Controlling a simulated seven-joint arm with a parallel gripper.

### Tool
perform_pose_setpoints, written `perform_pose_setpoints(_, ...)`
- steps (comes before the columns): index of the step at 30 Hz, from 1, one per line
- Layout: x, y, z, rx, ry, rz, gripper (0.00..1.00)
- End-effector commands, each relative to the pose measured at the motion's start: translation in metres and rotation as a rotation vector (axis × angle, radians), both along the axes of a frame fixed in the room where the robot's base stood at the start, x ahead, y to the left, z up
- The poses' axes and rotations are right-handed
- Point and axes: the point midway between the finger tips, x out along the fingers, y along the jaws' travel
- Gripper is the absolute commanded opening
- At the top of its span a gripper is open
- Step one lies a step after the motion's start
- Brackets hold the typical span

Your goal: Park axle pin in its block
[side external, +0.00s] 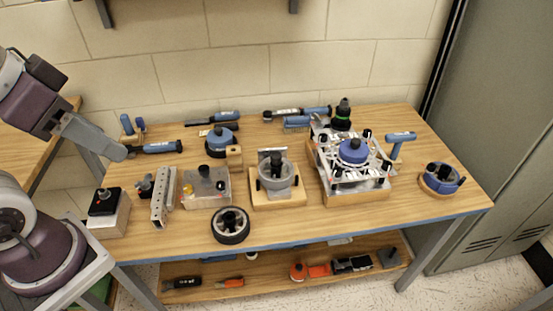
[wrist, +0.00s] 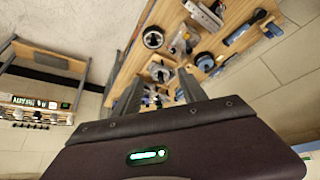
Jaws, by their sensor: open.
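My gripper (side external: 118,152) is at the left end of the bench, above the tabletop. In the wrist view its two grey fingers (wrist: 158,92) stand wide apart with nothing between them. I cannot pick out the axle pin for certain at this size. A small wooden block (side external: 235,155) stands mid-bench by the blue round part; it may be the pin's block, but I cannot tell. A grey fixture with a round housing (side external: 277,178) sits on a wooden base near the bench middle, and dark pegs show on it. My gripper is apart from all of these.
The wooden bench (side external: 330,225) is crowded. It holds a black-rimmed wheel (side external: 231,224), a clear bin (side external: 206,188), a drilled metal bar (side external: 164,197), a large plate assembly (side external: 352,165) and a blue-handled tool (side external: 155,147). Bare wood shows along the front right edge. A grey cabinet (side external: 500,130) stands at right.

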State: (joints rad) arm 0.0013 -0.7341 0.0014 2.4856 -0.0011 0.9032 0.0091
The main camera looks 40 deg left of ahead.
Motion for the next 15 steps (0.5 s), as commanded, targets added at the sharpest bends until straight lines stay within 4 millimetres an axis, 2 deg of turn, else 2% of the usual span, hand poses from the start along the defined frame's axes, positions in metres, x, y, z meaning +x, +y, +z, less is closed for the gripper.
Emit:
perform_pose_setpoints(2, 0.020, -0.001, 0.011, 0.005, 0.030, -0.035, 0.51)
perform_pose_setpoints(4, 0.057, -0.003, 0.025, 0.018, 0.078, -0.097, 0.51)
perform_pose_setpoints(5, 0.077, -0.004, 0.030, 0.024, 0.102, -0.130, 0.51)
perform_pose_setpoints(6, 0.105, -0.006, 0.032, 0.034, 0.135, -0.178, 0.51)
perform_pose_setpoints(8, 0.149, -0.008, 0.030, 0.053, 0.183, -0.248, 0.51)
perform_pose_setpoints(9, 0.178, -0.010, 0.023, 0.066, 0.213, -0.297, 0.51)
perform_pose_setpoints(11, 0.221, -0.014, 0.005, 0.086, 0.260, -0.370, 0.51)
perform_pose_setpoints(12, 0.248, -0.016, -0.011, 0.100, 0.290, -0.421, 0.51)
perform_pose_setpoints(14, 0.284, -0.021, -0.041, 0.121, 0.333, -0.498, 0.51)
perform_pose_setpoints(15, 0.304, -0.024, -0.063, 0.135, 0.362, -0.546, 0.51)
